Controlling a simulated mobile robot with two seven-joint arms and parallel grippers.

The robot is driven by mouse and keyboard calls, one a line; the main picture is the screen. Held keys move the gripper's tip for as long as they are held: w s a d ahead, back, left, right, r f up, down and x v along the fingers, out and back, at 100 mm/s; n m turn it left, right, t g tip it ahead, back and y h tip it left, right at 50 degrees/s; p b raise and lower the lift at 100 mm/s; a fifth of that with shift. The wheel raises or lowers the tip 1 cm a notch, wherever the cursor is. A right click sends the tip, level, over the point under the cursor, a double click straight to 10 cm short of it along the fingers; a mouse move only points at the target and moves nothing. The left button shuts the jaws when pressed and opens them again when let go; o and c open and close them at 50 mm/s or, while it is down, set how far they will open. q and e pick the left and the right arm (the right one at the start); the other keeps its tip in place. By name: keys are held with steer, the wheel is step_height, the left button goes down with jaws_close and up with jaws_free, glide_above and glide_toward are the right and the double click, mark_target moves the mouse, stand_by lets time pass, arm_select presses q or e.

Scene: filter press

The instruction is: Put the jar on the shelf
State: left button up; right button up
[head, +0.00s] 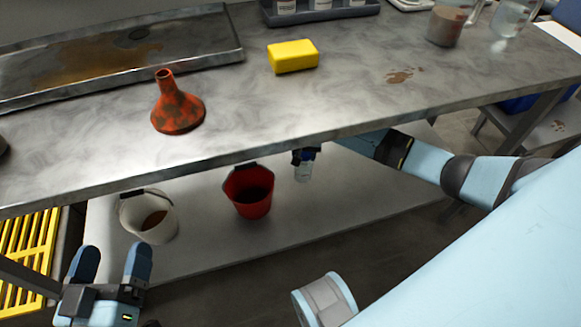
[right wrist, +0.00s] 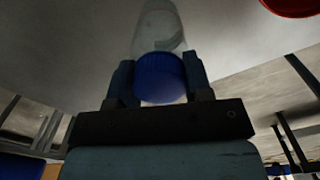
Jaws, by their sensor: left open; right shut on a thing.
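The jar (head: 303,171) is clear with a blue lid. In the head view it is upright just below the front edge of the worktop, over the lower shelf (head: 300,226). My right gripper (head: 305,155) is shut on it near the lid, partly hidden under the worktop. In the right wrist view the jar (right wrist: 160,35) sits between the fingers of my right gripper (right wrist: 160,85), its blue lid towards the palm. I cannot tell whether the jar's base touches the shelf. My left gripper (head: 110,262) is open and empty at the lower left, in front of the shelf.
On the lower shelf stand a red bucket (head: 249,192) left of the jar and a white bucket (head: 149,216) further left. The metal worktop (head: 330,105) above bears a rusty red funnel (head: 178,107) and a yellow sponge (head: 293,56). Shelf space right of the jar looks clear.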

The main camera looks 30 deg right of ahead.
mark_target(303, 168)
step_height(303, 168, down, 4)
steer(key=shift+s+f+b, duration=0.1)
steer(key=shift+f+b, duration=0.15)
steer(key=shift+b, duration=0.55)
step_height(303, 168, down, 3)
steer(key=shift+f+b, duration=0.1)
steer(key=shift+b, duration=0.8)
arm_select(q)
step_height(303, 168, down, 5)
steer(key=shift+d+m+g, duration=0.1)
steer(key=shift+m+g, duration=0.3)
steer(key=shift+g, duration=0.6)
steer(key=shift+r, duration=0.1)
arm_select(e)
steer(key=o, duration=1.1)
steer(key=shift+o, duration=0.2)
steer(key=shift+r, duration=0.2)
step_height(303, 168, up, 12)
steer(key=p, duration=0.5)
steer(key=shift+p, duration=0.35)
arm_select(q)
step_height(303, 168, up, 7)
steer(key=n+t, duration=0.1)
steer(key=t, duration=0.2)
steer(key=shift+s+a, duration=0.15)
steer(key=shift+a, duration=0.05)
arm_select(e)
steer(key=shift+f, duration=0.1)
